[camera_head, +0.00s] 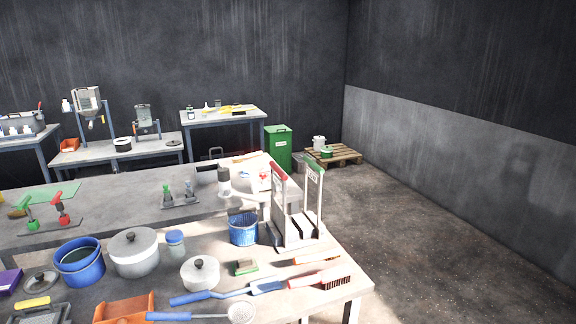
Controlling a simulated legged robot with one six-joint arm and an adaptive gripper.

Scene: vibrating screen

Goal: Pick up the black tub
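A low, round, dark container (122,144) stands on the grey bench at the back left. It is small in the picture, and I cannot tell for sure that it is the black tub. No other clearly black tub shows. A dark grey object (50,313) at the bottom left edge is partly cut off, and its shape is unclear. My gripper is not in view.
The near table holds blue pots (80,262), a lidded grey pot (134,252), a blue basket (243,228), a metal stand (296,215) and brushes (318,281). A green bin (278,148) and pallet (345,155) stand behind. The floor (440,245) at right is clear.

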